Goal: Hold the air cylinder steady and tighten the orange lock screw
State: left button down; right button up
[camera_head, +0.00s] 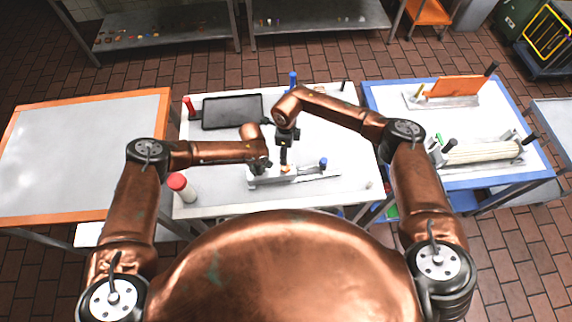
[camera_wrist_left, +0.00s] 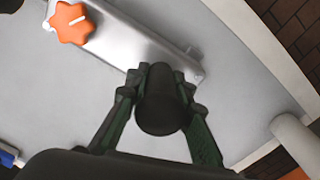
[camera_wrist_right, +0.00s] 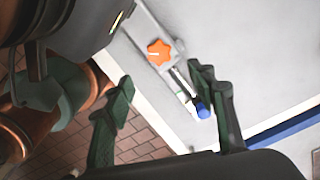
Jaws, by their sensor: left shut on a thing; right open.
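The air cylinder (camera_head: 262,178) is a grey metal block with a thin rod, lying on the middle table; its body also shows in the left wrist view (camera_wrist_left: 150,45). The orange lock screw (camera_head: 286,169) is a star-shaped knob on top of it, clear in the left wrist view (camera_wrist_left: 72,24) and the right wrist view (camera_wrist_right: 159,53). My left gripper (camera_head: 262,164) is shut on a dark round handle (camera_wrist_left: 160,108) at the block's end. My right gripper (camera_wrist_right: 162,82) is open and empty, above the screw; its fingertips (camera_head: 284,160) look small in the head view.
A red-capped white bottle (camera_head: 183,188) stands left of the cylinder. A dark tray (camera_head: 232,112) lies behind. The middle table's (camera_head: 345,120) right side is mostly clear. A blue-edged bench (camera_head: 480,122) adjoins it.

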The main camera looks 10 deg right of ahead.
aim_at(286, 168)
notch_tip(286, 168, down, 11)
jog(key=shift+r, duration=0.15)
dwell(0.4)
jog(key=c, duration=1.2)
